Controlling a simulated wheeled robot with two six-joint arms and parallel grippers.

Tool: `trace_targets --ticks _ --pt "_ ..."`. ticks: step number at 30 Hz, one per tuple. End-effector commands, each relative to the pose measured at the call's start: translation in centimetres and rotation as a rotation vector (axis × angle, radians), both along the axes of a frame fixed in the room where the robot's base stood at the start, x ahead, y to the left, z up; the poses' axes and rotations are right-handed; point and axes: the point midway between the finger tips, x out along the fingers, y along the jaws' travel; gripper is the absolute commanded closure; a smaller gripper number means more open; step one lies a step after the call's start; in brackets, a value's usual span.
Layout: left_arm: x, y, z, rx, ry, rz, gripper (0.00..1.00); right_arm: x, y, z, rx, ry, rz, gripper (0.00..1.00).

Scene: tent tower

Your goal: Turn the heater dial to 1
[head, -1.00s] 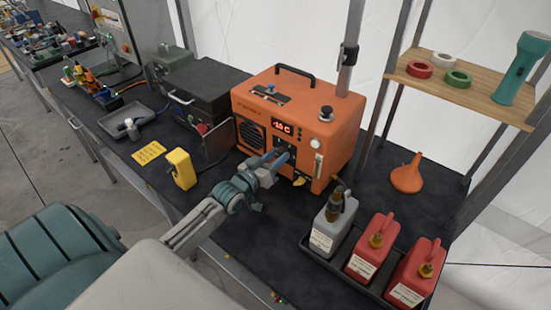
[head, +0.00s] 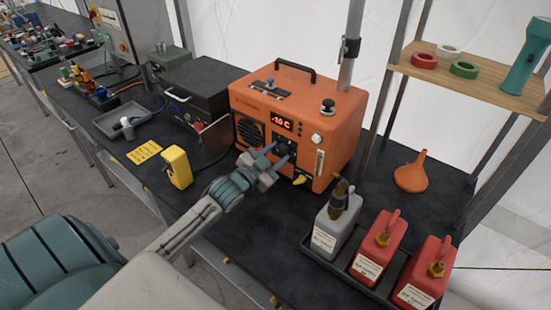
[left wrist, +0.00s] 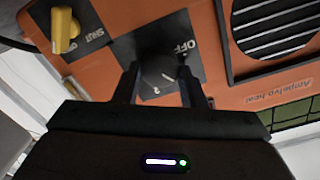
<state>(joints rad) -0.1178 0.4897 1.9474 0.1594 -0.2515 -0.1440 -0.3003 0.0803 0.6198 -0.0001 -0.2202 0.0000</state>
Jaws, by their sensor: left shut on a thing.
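The orange heater (head: 340,118) stands on the dark bench with a lit red display (head: 282,122) on its front. In the left wrist view the dark heater dial (left wrist: 158,72) sits on a black plate marked "OFF" and "2"; a "1" cannot be made out. My left gripper (head: 277,155) is at the heater's front, below the display. In the left wrist view its fingers (left wrist: 158,82) stand on either side of the dial, shut on it. The fingers partly cover the dial's scale. My right gripper is not in view.
A yellow knob (left wrist: 65,30) sits near the dial on the heater front. A yellow device (head: 178,168) stands left of my arm. A tray (head: 340,262) with a grey can (head: 327,225) and red cans (head: 377,245) is to the right. An orange funnel (head: 411,176) stands behind them.

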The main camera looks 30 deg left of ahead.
Motion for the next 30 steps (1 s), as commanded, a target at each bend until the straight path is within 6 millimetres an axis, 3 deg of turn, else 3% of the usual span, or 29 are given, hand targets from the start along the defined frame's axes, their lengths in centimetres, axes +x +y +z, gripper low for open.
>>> trace_targets --ticks 23,24,27,30 --pt "0.01 0.0 -0.02 0.101 -0.006 0.0 0.86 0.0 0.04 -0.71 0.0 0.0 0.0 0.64" --pt "0.01 0.0 -0.02 0.101 -0.006 0.0 0.57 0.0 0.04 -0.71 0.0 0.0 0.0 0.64" --pt "0.01 -0.01 -0.01 0.1 -0.007 0.0 0.41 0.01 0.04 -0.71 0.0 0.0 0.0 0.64" --pt "0.0 0.0 -0.01 0.1 -0.007 0.0 0.41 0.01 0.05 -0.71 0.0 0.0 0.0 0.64"
